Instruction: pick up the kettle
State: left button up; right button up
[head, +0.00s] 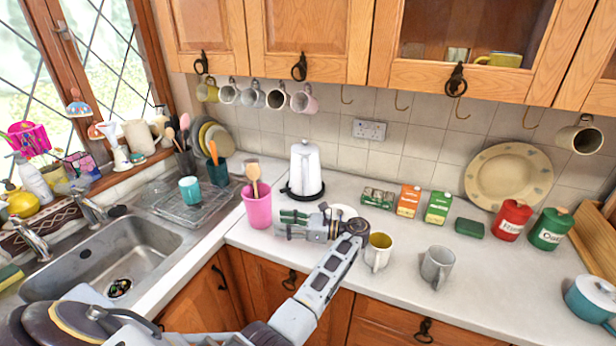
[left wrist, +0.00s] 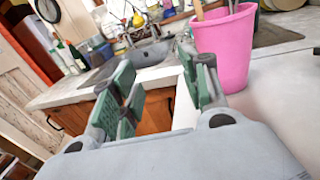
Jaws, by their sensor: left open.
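The white kettle (head: 304,167) stands upright on its dark base on the counter, near the back wall. My left gripper (head: 284,222) is open and empty over the counter, in front of the kettle and apart from it. Its fingers point left, toward the pink utensil pot (head: 258,207). In the left wrist view the open green-padded fingers (left wrist: 158,95) have nothing between them, and the pink pot (left wrist: 225,48) stands just beyond them at the right. The kettle does not show in the left wrist view. My right gripper is not in view.
A yellow-lined mug (head: 378,252) and a grey mug (head: 437,266) stand right of my left arm. Small boxes (head: 408,201) and red and green tins (head: 513,220) line the back. The sink (head: 110,252) is at left. Mugs hang above the kettle.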

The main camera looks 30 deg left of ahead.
aim_at(305, 180)
jog(key=i, duration=0.9)
